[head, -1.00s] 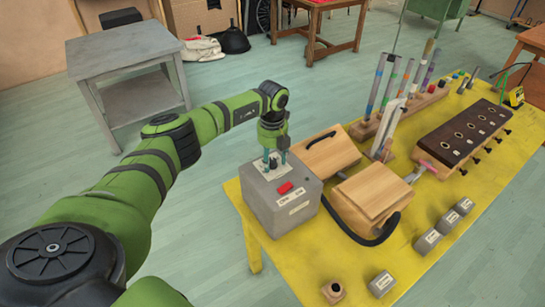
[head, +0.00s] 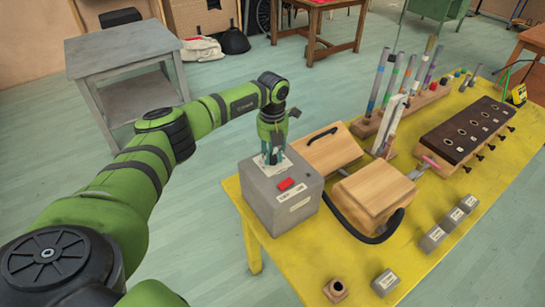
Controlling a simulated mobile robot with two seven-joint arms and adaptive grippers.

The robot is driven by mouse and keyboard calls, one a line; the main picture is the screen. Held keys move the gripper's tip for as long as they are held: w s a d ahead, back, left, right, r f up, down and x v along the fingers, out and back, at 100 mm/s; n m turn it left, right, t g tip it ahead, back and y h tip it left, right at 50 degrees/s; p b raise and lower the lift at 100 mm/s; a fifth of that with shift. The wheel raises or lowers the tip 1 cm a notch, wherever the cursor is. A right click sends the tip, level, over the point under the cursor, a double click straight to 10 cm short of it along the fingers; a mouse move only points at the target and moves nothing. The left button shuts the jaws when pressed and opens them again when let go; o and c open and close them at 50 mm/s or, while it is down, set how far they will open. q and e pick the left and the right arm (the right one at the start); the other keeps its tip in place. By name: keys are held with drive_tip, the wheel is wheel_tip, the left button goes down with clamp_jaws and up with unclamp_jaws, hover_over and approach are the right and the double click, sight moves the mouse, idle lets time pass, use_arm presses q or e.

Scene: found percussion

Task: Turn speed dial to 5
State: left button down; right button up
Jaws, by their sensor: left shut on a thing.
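The grey control box (head: 265,208) stands at the near left corner of the yellow table. It has a red button (head: 286,184) and white labels on its front part. The speed dial sits on the box's top plate (head: 285,165) and is mostly hidden by my gripper. My left gripper (head: 272,158) points down over the plate, with its fingers shut on the dial. The dial's pointer and numbers are too small and covered to read. My right gripper is not in view.
Wooden boxes (head: 372,192) with black handles stand right of the control box on the yellow table (head: 425,275). Several grey labelled blocks (head: 432,239), a dark-topped rack (head: 465,130) and upright coloured tubes (head: 385,85) stand farther right. A grey side table (head: 122,45) is behind my arm.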

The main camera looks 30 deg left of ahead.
sight(272, 155)
use_arm(q)
drive_tip(key=m+b, duration=0.3)
drive_tip(key=m, duration=0.3)
drive_tip(key=shift+f+b, duration=0.15)
drive_tip(key=shift+b, duration=0.2)
drive_tip(key=m+b, duration=0.2)
drive_tip(key=m, duration=0.3)
drive_tip(key=shift+m, duration=0.5)
drive_tip(key=c, duration=0.9)
unclamp_jaws()
drive_tip(key=shift+c, duration=0.2)
drive_tip(key=shift+r, duration=0.35)
wheel_tip(272, 155, up, 12)
drive_tip(key=shift+f, duration=0.2)
